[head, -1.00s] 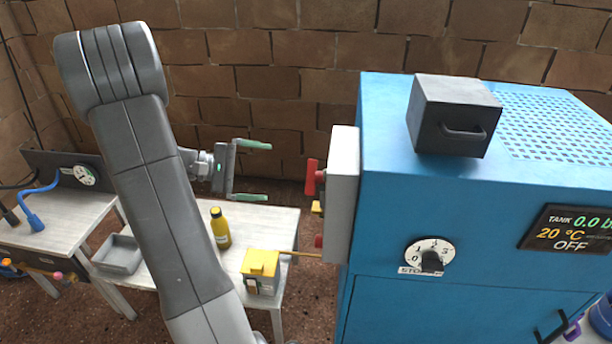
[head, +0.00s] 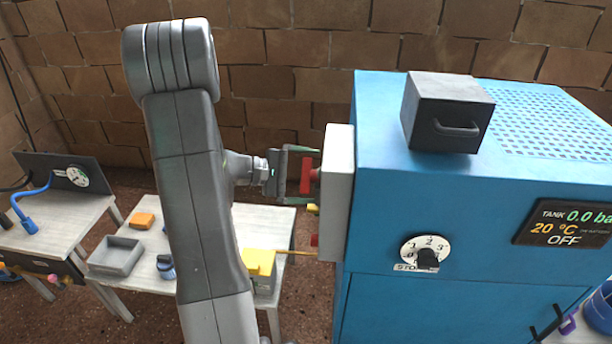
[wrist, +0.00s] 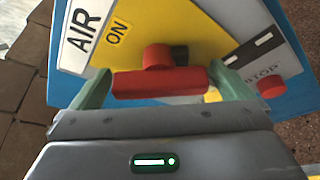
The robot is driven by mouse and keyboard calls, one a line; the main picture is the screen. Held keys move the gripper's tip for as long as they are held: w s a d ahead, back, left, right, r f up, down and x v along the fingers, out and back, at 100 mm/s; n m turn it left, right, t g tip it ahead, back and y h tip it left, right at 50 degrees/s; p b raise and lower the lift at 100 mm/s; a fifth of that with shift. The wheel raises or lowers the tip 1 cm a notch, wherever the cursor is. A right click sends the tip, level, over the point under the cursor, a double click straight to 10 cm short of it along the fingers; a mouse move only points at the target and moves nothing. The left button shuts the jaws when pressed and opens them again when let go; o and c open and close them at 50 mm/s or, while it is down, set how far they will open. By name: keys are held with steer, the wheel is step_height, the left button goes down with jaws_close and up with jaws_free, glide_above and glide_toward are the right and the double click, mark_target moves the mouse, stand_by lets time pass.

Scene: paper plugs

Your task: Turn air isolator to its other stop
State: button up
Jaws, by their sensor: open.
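The air isolator's red handle (head: 306,178) stands out from the left side of the blue cabinet. In the wrist view its red bar (wrist: 160,82) lies crosswise, below the AIR label (wrist: 82,36) and the ON mark (wrist: 117,32). My gripper (head: 312,174) reaches the handle from the left. Its green fingers are apart, one at each end of the bar in the wrist view (wrist: 160,88). I cannot tell whether they touch it. A round red piece (wrist: 157,57) sits just beyond the bar.
The grey panel box (head: 338,190) is on the blue cabinet (head: 450,220). Another red knob (wrist: 270,86) is near the word STOP. Below the arm, a table (head: 130,270) holds a grey tray (head: 117,256) and a yellow box (head: 259,262). A rod extends from the yellow box towards the cabinet.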

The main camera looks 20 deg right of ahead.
steer(key=c, duration=0.9)
steer(key=shift+p, duration=0.35)
steer(key=shift+r+n+g+y+p, duration=0.2)
steer(key=shift+n+g+y+p, duration=0.15)
steer(key=shift+n+p, duration=0.55)
steer(key=n+y+p, duration=0.1)
steer(key=p, duration=0.2)
steer(key=shift+g, duration=0.35)
steer(key=n+g+y+p, duration=0.1)
steer(key=n+p, duration=0.1)
steer(key=p, duration=0.2)
steer(key=shift+n, duration=0.4)
steer(key=shift+f+n+g+y+p, duration=0.15)
steer(key=shift+n+g+y+p, duration=0.3)
steer(key=shift+p, duration=0.3)
steer(key=shift+f, duration=0.1)
